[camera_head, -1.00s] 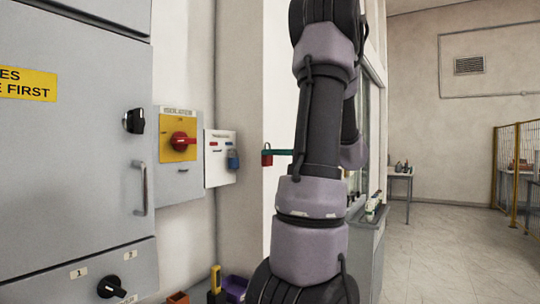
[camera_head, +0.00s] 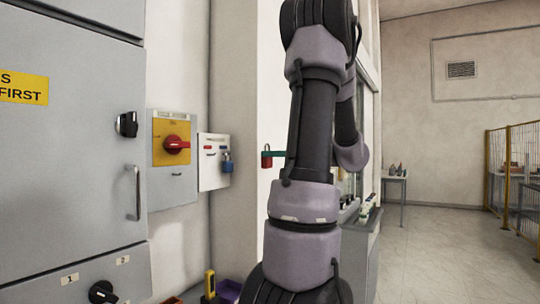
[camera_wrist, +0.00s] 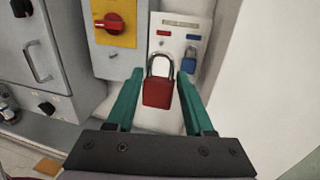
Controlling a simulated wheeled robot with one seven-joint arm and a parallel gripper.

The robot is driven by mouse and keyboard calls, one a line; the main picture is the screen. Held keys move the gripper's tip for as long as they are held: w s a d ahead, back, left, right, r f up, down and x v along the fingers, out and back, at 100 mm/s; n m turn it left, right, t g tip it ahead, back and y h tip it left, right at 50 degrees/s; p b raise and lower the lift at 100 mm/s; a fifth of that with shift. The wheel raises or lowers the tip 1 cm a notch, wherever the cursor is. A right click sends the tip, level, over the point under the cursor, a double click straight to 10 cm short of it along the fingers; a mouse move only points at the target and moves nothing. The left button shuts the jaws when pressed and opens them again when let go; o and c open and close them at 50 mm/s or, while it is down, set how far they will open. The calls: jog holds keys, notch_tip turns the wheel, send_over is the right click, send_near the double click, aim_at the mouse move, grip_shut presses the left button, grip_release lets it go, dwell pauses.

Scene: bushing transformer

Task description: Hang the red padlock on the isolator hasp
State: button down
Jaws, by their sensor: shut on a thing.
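The red padlock (camera_head: 266,161) hangs upright, shackle up, at the tip of my gripper in the head view. In the wrist view the red padlock (camera_wrist: 158,93) sits between the two teal fingers of my gripper (camera_wrist: 160,78), which is shut on it. Its silver shackle points up and away from me. The isolator (camera_head: 171,138) is a yellow plate with a red rotary handle on a grey box, to the left of the padlock and apart from it. The isolator also shows at the top of the wrist view (camera_wrist: 113,22). A small dark fitting below the plate may be the hasp; I cannot tell.
A grey cabinet (camera_head: 70,170) with knobs and a handle fills the left. A pale wall edge is right of the fingers. Open floor lies at right.

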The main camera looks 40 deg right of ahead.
jog(key=shift+s+a+v, duration=0.15)
jog(key=shift+a+v, duration=0.05)
jog(key=shift+v, duration=1)
jog(key=shift+s+a+v, duration=0.1)
jog(key=shift+a+v, duration=0.1)
jog(key=shift+v, duration=1)
